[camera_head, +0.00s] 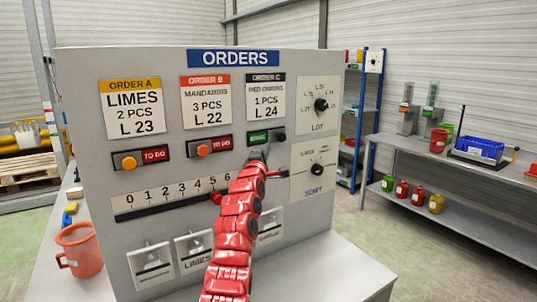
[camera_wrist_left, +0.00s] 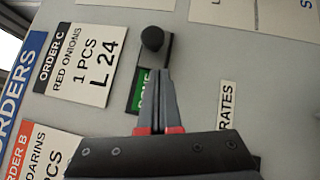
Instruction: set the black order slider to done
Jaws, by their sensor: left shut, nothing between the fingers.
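The black order slider belongs to the ORDER C card (camera_head: 265,99), RED ONIONS, on the grey orders panel. Its dark knob (camera_head: 280,136) stands at the right end of its slot, and a green field (camera_head: 257,138) shows to the left of it. In the left wrist view the round black knob (camera_wrist_left: 152,38) is beyond the fingertips, and the green DONE label (camera_wrist_left: 140,92) is partly hidden by the fingers. My left gripper (camera_head: 264,151) is shut and empty, just below the slider; in the wrist view its fingertips (camera_wrist_left: 161,73) are apart from the knob. My right gripper is not in view.
The ORDER A knob (camera_head: 128,162) and ORDER B knob (camera_head: 203,150) sit left of red TO DO fields. Two rotary dials, LOT (camera_head: 321,105) and SORT (camera_head: 316,170), are to the right. A numbered scale (camera_head: 165,196) runs below. A side bench (camera_head: 455,158) stands at right.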

